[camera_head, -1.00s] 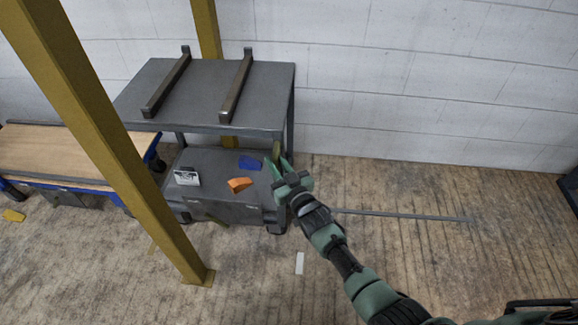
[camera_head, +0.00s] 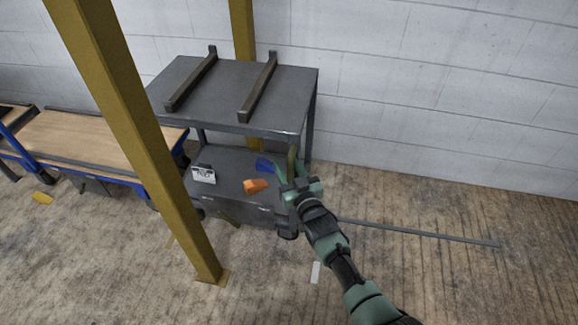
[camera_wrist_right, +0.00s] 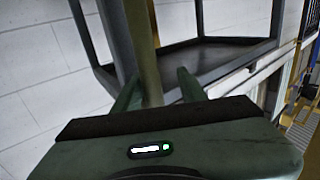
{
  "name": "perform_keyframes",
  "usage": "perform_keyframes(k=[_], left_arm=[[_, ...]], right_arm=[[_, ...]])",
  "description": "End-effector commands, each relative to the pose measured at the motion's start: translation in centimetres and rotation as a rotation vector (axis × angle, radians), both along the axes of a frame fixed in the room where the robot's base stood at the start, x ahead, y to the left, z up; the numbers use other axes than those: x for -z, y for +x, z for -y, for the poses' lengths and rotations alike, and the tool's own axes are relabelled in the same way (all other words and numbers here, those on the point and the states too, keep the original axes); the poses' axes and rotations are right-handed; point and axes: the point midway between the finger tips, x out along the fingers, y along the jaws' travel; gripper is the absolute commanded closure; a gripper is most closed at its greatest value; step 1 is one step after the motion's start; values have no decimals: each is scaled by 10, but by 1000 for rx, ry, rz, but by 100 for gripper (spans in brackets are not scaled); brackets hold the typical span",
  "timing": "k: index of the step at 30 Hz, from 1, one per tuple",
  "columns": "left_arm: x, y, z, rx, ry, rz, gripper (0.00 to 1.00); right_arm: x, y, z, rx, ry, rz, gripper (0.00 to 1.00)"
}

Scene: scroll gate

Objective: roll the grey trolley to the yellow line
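The grey trolley (camera_head: 240,128) stands behind the front yellow post, with a dark top and a lower shelf. My right gripper (camera_head: 293,178) is at its near right corner, at about lower-shelf height. An olive upright bar (camera_head: 292,158) is between its fingers. In the right wrist view, the bar (camera_wrist_right: 140,45) passes between the two fingers of the gripper (camera_wrist_right: 160,90). It lies close to the left finger, with a gap to the right one. The gripper looks open around it. No yellow line can be made out on the floor. My left gripper is out of view.
Two dark bars (camera_head: 259,88) lie on the trolley's top. Its lower shelf holds an orange piece (camera_head: 256,186), a blue piece and a white labelled box (camera_head: 204,174). A yellow post (camera_head: 150,150) stands in front; a wood-topped blue cart (camera_head: 75,140) is left. Floor at right is mostly clear.

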Motion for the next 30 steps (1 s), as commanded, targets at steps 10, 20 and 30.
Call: perform_keyframes(k=[10,20,30], left_arm=[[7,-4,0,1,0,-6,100],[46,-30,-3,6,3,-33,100],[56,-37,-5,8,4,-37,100]], right_arm=[[-1,-10,5,3,-1,0,59],[-1,-60,20,1,-1,-1,59],[0,-74,23,-1,0,1,59]])
